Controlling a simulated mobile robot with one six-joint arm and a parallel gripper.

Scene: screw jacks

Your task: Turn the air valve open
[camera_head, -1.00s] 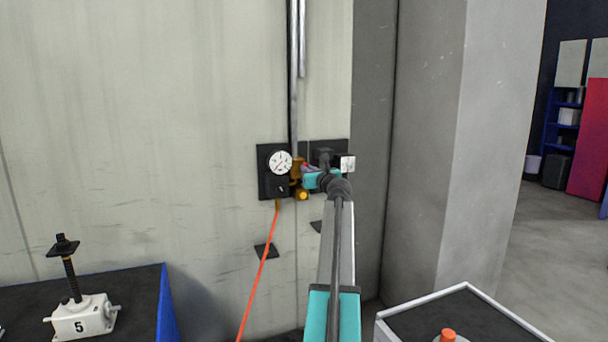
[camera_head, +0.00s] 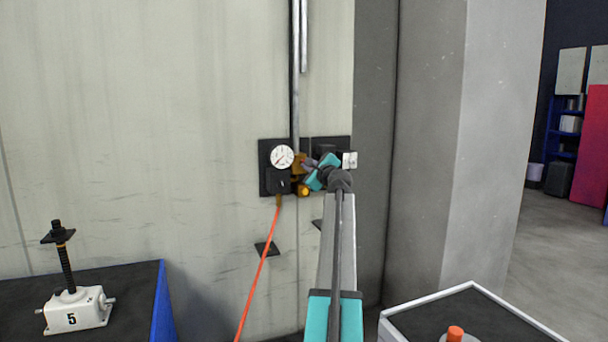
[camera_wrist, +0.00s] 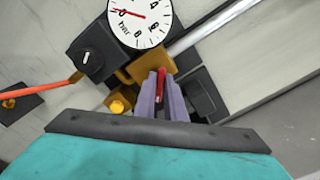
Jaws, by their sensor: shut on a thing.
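The air valve's brass body (camera_wrist: 152,66) sits on a dark wall plate, beside a round white gauge (camera_wrist: 140,22); in the head view the brass (camera_head: 299,163) is right of the gauge (camera_head: 282,157). A red valve lever (camera_wrist: 161,82) shows between the two purple fingers of my gripper (camera_wrist: 163,90) in the wrist view. The fingers are shut on this lever. In the head view my gripper (camera_head: 310,165) reaches the valve from the right, its teal wrist tilted. The lever is hidden there.
An orange hose (camera_head: 260,260) hangs from the regulator (camera_head: 280,184) left of the valve. A yellow knob (camera_head: 303,191) is just below. A vertical pipe (camera_head: 295,90) rises above. A concrete pillar (camera_head: 450,140) stands right, and a bench with a screw jack (camera_head: 76,312) at left.

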